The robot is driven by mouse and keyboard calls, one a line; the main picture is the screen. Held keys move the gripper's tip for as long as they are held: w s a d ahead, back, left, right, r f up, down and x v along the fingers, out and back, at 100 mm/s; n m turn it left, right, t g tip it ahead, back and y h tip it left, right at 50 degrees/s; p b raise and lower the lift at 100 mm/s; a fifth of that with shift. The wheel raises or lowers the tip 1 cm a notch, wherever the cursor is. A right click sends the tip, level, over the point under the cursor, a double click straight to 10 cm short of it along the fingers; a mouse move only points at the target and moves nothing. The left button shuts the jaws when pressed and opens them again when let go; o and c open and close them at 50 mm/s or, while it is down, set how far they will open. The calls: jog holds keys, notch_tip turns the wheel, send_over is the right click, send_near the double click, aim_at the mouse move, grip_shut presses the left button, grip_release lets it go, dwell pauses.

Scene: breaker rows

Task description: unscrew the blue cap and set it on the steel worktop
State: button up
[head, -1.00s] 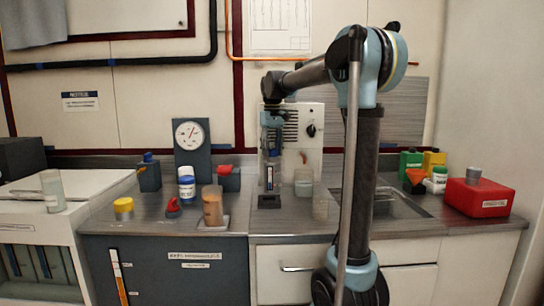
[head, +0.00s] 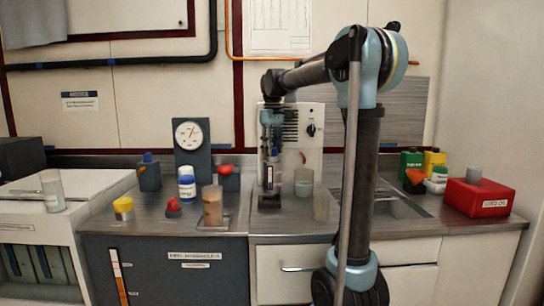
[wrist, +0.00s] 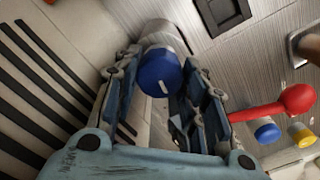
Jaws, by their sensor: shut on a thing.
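In the wrist view the blue cap (wrist: 160,73), with a white mark on its top, sits between the two fingers of my gripper (wrist: 155,82). A pale grey cylindrical body (wrist: 165,35) extends beyond it; cap and body look in line and touching. My gripper is shut on the cap. In the head view my gripper (head: 270,150) points down above a small black block (head: 268,201) on the steel worktop (head: 285,224). The cap is hard to make out there, and the fingers hide part of what they hold.
A clear beaker (head: 303,182) stands right of my gripper, with a brown-filled container (head: 212,206) and a blue-capped white bottle (head: 187,184) to the left. A red box (head: 480,197) is far right. The front strip of worktop is bare.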

jog(key=shift+r, duration=1.1)
grip_shut()
jog(key=shift+s+a+r, duration=0.15)
jog(key=shift+r, duration=0.25)
jog(key=shift+d+r, duration=0.2)
jog(key=shift+r, duration=0.05)
jog(key=shift+r, duration=0.1)
jog(key=shift+r, duration=0.3)
jog(key=shift+a, duration=0.1)
jog(key=o, duration=0.5)
grip_release()
